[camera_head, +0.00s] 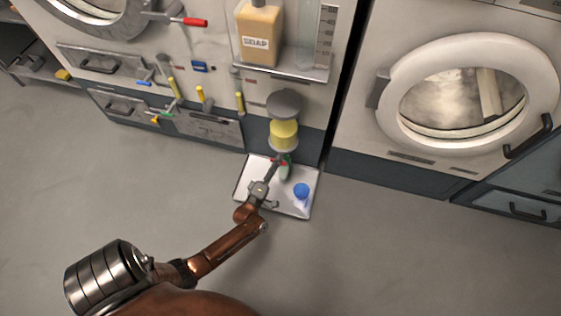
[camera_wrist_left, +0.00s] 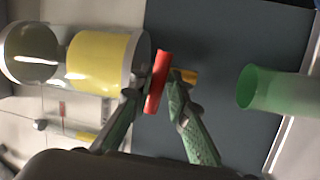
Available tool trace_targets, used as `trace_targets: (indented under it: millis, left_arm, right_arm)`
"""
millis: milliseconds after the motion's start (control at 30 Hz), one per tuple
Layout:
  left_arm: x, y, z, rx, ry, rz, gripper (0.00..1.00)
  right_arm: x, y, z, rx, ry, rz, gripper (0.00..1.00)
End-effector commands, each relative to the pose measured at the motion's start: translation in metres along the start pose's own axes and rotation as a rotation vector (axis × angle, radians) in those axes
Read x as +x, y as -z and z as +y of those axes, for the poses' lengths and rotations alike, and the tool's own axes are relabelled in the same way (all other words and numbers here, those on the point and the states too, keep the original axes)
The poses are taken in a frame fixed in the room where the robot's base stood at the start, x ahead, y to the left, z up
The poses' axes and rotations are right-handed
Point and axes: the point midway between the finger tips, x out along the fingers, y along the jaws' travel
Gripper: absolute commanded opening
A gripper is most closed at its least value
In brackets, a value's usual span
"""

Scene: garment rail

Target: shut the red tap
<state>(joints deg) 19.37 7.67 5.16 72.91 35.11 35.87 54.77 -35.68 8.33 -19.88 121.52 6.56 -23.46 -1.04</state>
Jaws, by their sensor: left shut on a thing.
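The red tap (camera_wrist_left: 158,80) is a red lever at the bottom of a clear container of yellow liquid (camera_head: 284,133). In the head view the tap (camera_head: 279,161) is small and partly hidden by my gripper. My left gripper (camera_head: 275,172) reaches it from the front. In the left wrist view, the fingers of this gripper (camera_wrist_left: 155,98) sit on either side of the red lever and are shut on it. A brassy spout (camera_wrist_left: 187,76) shows beside the lever. My right gripper is not in view.
A green cup (camera_wrist_left: 275,92) stands close by the spout, on a white tray (camera_head: 250,180) on the floor. A blue-capped bottle (camera_head: 301,191) is also on the tray. A soap bottle (camera_head: 258,35) stands on a shelf above. The grey floor to the left is clear.

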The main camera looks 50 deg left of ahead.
Motion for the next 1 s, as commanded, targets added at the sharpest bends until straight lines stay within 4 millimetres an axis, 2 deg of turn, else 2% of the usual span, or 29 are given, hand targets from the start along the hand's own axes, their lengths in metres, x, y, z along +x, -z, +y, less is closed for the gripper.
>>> trace_targets:
  millis: [300, 800, 833, 1000]
  left_arm:
    - [0.0000, -0.0025, -0.0003, -0.112, -0.025, 0.020, 0.00]
    - [0.0005, -0.0024, 0.0011, -0.132, -0.031, 0.024, 0.00]
    - [0.0005, -0.0024, 0.0011, -0.132, -0.031, 0.024, 0.17]
    - [0.0004, -0.0014, 0.0007, -0.131, -0.030, 0.026, 0.28]
  right_arm:
    - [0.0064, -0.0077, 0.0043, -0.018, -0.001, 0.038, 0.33]
    - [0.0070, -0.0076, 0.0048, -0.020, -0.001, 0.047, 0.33]
    - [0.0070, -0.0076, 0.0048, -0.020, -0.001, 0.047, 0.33]
    - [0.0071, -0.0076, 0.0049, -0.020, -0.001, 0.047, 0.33]
